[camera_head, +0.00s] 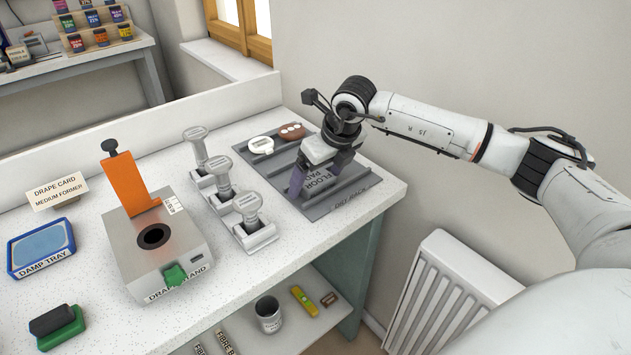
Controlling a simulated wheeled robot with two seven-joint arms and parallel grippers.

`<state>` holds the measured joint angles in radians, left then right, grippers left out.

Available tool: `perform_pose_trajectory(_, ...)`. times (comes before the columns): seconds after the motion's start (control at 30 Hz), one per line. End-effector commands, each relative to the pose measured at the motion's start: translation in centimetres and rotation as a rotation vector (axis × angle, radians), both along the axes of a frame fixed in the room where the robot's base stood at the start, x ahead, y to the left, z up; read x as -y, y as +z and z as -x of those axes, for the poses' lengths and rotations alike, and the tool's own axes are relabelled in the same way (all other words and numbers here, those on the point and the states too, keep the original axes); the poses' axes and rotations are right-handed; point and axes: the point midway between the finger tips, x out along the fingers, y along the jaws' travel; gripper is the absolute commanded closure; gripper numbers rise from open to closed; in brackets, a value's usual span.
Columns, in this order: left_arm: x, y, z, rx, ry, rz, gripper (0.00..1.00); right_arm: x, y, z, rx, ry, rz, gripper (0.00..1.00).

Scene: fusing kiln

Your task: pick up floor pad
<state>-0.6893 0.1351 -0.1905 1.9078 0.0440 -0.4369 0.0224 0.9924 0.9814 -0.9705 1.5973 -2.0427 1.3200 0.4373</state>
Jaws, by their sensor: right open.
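The floor pad (319,181) is a dark grey piece lettered "FLOOR PAD", lying in the grey lay rack (352,203) at the right end of the speckled bench. My right gripper (317,180) is over the rack, pointing down, with its purple-grey fingers apart around the floor pad's place. The gripper hides part of the pad, and I cannot tell whether the fingers touch it. My left gripper is not in view.
A white round piece (261,145) and a brown piece (292,131) lie at the rack's back. Several stamp-like tools (249,207) stand left of it. The drape stand (184,243) is further left. A radiator (446,296) stands right of the bench.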

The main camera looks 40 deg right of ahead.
Motion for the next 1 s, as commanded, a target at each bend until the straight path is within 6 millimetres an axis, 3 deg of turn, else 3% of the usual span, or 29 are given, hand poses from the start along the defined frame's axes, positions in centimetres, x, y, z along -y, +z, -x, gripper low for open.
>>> perform_pose_trajectory(0.17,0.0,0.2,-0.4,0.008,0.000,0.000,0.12,0.0,0.0,0.0,0.001,0.000,0.000,0.12)
perform_pose_trajectory(0.43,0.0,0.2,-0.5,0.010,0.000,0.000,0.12,0.0,0.0,0.0,0.000,0.000,0.000,0.55)
perform_pose_trajectory(0.5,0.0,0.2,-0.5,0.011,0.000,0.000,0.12,0.0,0.0,0.0,0.001,0.000,0.000,0.59)
perform_pose_trajectory(0.77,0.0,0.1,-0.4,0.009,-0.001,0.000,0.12,0.0,0.8,-0.1,0.003,-0.001,-0.001,0.59)
perform_pose_trajectory(1.0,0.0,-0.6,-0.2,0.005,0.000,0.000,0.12,-0.1,5.3,-0.1,0.007,0.002,-0.002,0.59)
